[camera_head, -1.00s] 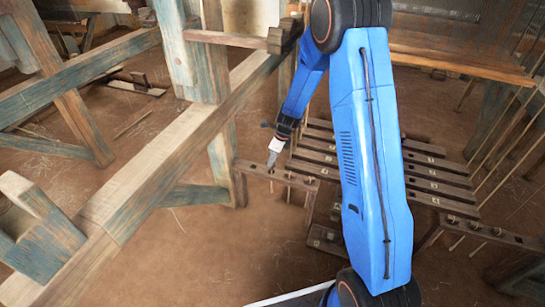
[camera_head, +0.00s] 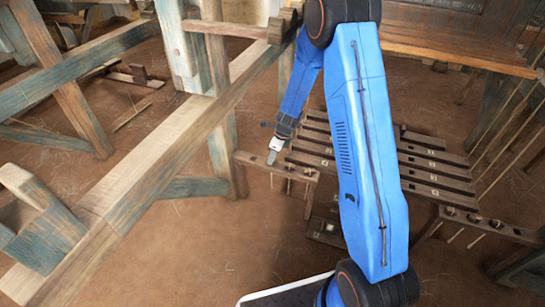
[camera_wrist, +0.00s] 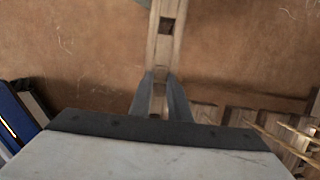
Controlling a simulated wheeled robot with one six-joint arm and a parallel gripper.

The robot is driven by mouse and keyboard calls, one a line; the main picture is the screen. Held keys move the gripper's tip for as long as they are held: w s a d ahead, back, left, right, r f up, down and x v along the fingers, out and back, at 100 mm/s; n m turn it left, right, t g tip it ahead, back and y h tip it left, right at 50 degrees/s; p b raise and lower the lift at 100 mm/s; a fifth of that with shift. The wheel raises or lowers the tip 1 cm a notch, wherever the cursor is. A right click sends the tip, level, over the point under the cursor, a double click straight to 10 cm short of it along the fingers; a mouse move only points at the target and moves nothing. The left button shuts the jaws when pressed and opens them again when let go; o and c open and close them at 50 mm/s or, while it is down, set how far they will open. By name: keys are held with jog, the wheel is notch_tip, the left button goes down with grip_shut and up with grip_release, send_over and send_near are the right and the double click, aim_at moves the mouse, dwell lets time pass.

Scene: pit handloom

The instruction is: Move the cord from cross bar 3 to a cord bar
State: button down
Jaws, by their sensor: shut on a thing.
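My gripper (camera_head: 271,158) is low at a short wooden bar with dark holes (camera_head: 300,173), left of the slatted wooden frame. In the wrist view my gripper (camera_wrist: 160,88) has its two grey fingers on either side of a pale strip in line with this bar (camera_wrist: 168,40). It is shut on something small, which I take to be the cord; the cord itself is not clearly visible. Several long cross bars with small pale labels (camera_head: 437,180) lie to the right. My arm hides the middle of them, and I cannot read which is cross bar 3.
A long weathered loom beam (camera_head: 150,168) runs diagonally on the left, with a post (camera_head: 222,150) close to the gripper. Another holed bar (camera_head: 490,226) stands at the right. A bench (camera_head: 455,52) is behind. Bare earth floor (camera_head: 200,250) lies in front.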

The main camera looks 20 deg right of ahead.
dwell(0.3)
jog(key=c, duration=1.6)
grip_release()
jog(key=v, duration=1.7)
jog(key=shift+d+r, duration=0.15)
jog(key=shift+r, duration=0.05)
